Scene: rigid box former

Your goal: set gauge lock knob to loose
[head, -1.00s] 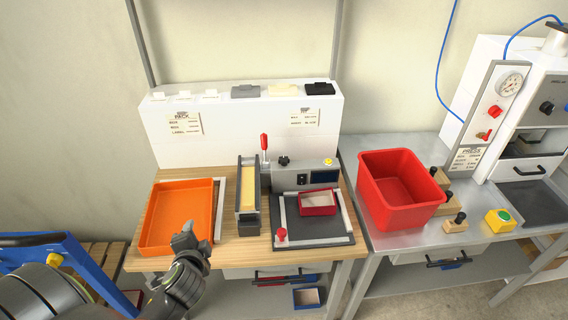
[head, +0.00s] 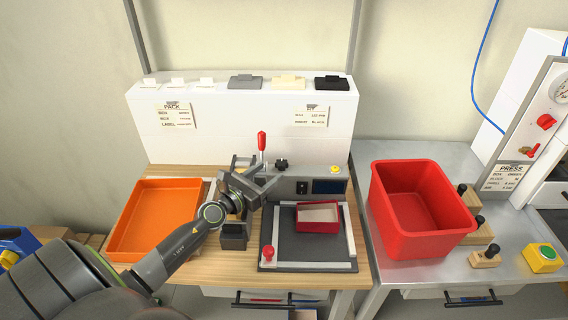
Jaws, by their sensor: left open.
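The box former is a grey machine (head: 314,186) with a dark display on its front. A black knob (head: 281,164) stands on its top left; it looks like the gauge lock knob, but its setting is too small to read. My left gripper (head: 259,176) is open and empty, just left of and in front of that knob, apart from it as far as I can tell. It hides part of the machine's left end and the narrow dark holder (head: 233,236). My right gripper is not in view.
A red-handled lever (head: 262,141) rises right behind my left gripper. A small red box (head: 318,218) sits on the dark plate with a red knob (head: 267,252) at its corner. An orange tray (head: 117,248) is left; a red bin (head: 424,238) is right.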

